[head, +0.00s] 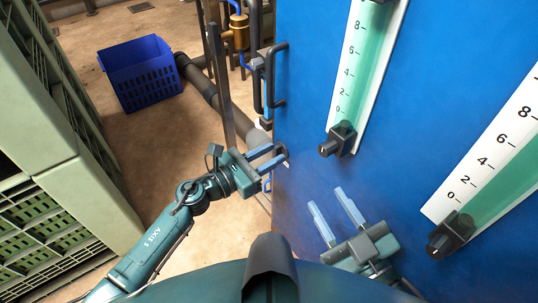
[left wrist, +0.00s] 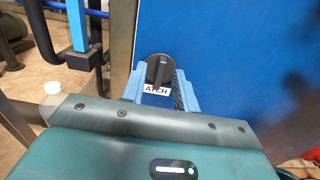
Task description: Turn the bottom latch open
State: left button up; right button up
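A round black latch knob (left wrist: 159,71) sits on the blue panel near its left edge, above a white label (left wrist: 156,90) reading "ATCH" with its start hidden. It also shows at the panel edge in the head view (head: 281,153). My left gripper (head: 277,155) is at the knob, its two blue fingers apart with the knob between their tips. I cannot tell whether the fingers press on it. My right gripper (head: 329,204) is open and empty in front of the lower panel.
The blue panel (head: 310,180) carries two green scale gauges (head: 358,65) with black fittings at their lower ends. A black bar handle (head: 280,75) stands at the panel's left edge. Pipes, a blue crate (head: 142,75) and green crates (head: 45,130) are to the left.

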pick_arm(q)
jog(key=shift+d, duration=0.1)
jog(key=shift+c, duration=0.4)
grip_shut()
jog(key=shift+n, duration=0.3)
jog(key=n+p, duration=0.1)
jog(key=n, duration=0.1)
jog(key=shift+w+r+n, duration=0.1)
jog(key=shift+n, duration=0.3)
jog(key=n+p, duration=0.2)
jog(key=n, duration=0.2)
jog(key=n+p, duration=0.2)
jog(key=n, duration=0.3)
jog(key=n+p, duration=0.2)
jog(key=n, duration=0.3)
jog(key=shift+w+f, duration=0.15)
jog(key=shift+f, duration=0.1)
pick_arm(e)
jog(key=g+h, duration=0.1)
jog(key=d+m+g+h, duration=0.1)
jog(key=g, duration=0.1)
jog(key=s+m+g+h, duration=0.1)
jog(key=shift+d, duration=0.4)
pick_arm(q)
jog(key=shift+n, duration=0.4)
pick_arm(e)
jog(key=shift+m, duration=0.3)
